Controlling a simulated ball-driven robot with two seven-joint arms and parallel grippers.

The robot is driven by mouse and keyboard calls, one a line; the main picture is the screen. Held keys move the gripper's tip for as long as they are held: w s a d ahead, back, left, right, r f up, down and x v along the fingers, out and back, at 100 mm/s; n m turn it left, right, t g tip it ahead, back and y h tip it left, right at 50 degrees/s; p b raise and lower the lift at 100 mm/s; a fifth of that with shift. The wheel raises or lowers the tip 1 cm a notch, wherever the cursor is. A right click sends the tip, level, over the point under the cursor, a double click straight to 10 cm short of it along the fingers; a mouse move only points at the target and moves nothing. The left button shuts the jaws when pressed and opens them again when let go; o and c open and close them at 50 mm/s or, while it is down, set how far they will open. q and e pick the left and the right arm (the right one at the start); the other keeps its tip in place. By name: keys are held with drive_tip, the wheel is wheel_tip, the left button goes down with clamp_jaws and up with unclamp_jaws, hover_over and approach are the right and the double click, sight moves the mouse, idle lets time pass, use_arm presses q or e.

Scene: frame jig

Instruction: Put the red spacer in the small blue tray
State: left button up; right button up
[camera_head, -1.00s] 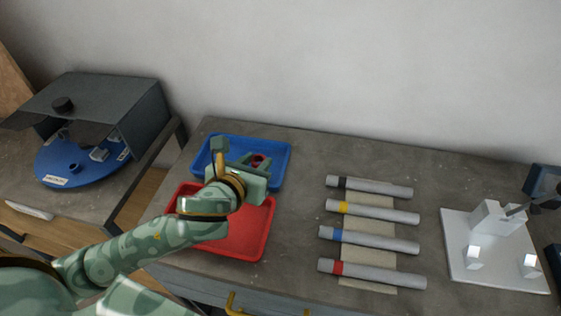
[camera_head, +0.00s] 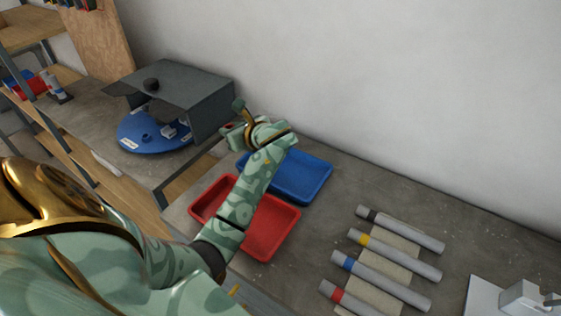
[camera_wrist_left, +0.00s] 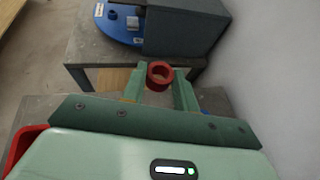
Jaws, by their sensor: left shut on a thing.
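The red spacer (camera_wrist_left: 159,75) is a short red ring held between the two fingers of my left gripper (camera_wrist_left: 158,88) in the left wrist view. In the head view only a bit of the spacer (camera_head: 229,125) shows at my left gripper (camera_head: 231,131), which is up in the air near the gap between the two tables. The small blue tray (camera_head: 310,182) lies on the right-hand table, to the right of the gripper and partly behind my left forearm. Its visible floor is empty. My right gripper is not in view.
A red tray (camera_head: 265,232) sits in front of the blue one, partly under my left arm. A blue round plate (camera_head: 140,143) under a grey hood (camera_head: 195,90) stands on the left table. Several grey tubes with coloured bands (camera_head: 395,254) lie on the right.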

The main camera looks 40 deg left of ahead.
use_arm(q)
drive_tip(key=w+d+f+b, duration=0.1)
drive_tip(key=w+d+f, duration=0.1)
drive_tip(key=w, duration=0.1)
drive_tip(key=w+d+f+b, duration=0.2)
drive_tip(key=w+f, duration=0.1)
drive_tip(key=w+d+f+b, duration=0.1)
drive_tip(key=w+d+f, duration=0.1)
drive_tip(key=d+f, duration=0.1)
drive_tip(key=shift+w+f, duration=0.25)
drive_tip(key=shift+w, duration=0.15)
drive_tip(key=shift+w+d+f+b, duration=0.1)
drive_tip(key=shift+f+b, duration=0.1)
drive_tip(key=shift+b, duration=0.15)
wheel_tip(320, 180, down, 3)
drive_tip(key=shift+w+f+b, duration=0.1)
drive_tip(key=shift+f+b, duration=0.1)
drive_tip(key=shift+b, duration=0.55)
drive_tip(key=shift+r, duration=0.15)
drive_tip(key=o, duration=0.9)
drive_tip(key=shift+f, duration=0.2)
drive_tip(key=shift+o, duration=0.2)
